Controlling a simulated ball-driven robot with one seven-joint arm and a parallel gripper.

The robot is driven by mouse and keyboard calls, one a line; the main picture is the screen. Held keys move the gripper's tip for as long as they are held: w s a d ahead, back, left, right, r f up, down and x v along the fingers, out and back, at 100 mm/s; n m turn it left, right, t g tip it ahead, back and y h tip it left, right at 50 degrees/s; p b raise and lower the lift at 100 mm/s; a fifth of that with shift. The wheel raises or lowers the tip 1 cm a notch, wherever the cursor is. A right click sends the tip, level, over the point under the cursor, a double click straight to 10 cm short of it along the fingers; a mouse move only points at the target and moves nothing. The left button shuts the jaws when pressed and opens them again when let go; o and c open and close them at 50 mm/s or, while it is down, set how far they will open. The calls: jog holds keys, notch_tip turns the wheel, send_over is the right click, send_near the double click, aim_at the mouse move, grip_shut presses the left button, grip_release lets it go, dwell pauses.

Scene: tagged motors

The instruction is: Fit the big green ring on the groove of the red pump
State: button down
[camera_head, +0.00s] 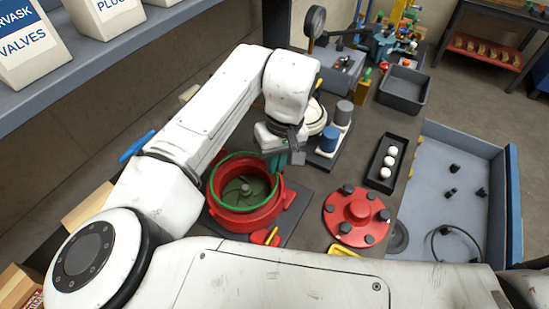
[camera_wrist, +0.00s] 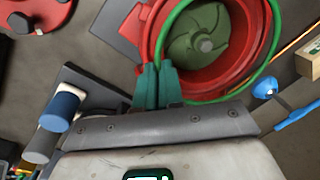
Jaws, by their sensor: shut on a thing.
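The big green ring (camera_head: 238,153) is thin and round and lies over the open top of the red pump (camera_head: 253,219). In the wrist view the ring (camera_wrist: 215,101) sits off-centre, its near arc reaching past the pump's rim (camera_wrist: 262,20). I cannot tell whether it touches the groove. The pump's green impeller (camera_head: 244,189) shows inside the ring. My gripper (camera_head: 281,160) is at the pump's far right edge; its teal fingers (camera_wrist: 157,85) are shut on the ring's side. The pinched part is hidden by the fingers.
A red bolted cover (camera_head: 356,210) lies right of the pump. A stand with blue and grey cylinders (camera_head: 329,140) is close behind my gripper. A black tray with white balls (camera_head: 389,163) and a dark bin (camera_head: 404,88) are further right.

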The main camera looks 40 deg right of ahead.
jog(key=shift+f+b, duration=0.5)
jog(key=shift+f, duration=0.5)
dwell(0.8)
jog(key=shift+r+p, duration=0.25)
jog(key=shift+p, duration=0.5)
dwell(0.6)
jog(key=c, duration=0.6)
grip_release()
dwell(0.6)
jog(key=shift+r+p, duration=0.65)
jog(key=shift+p, duration=0.1)
dwell(0.7)
jog(key=shift+r+p, duration=1.55)
jog(key=shift+r, duration=1.4)
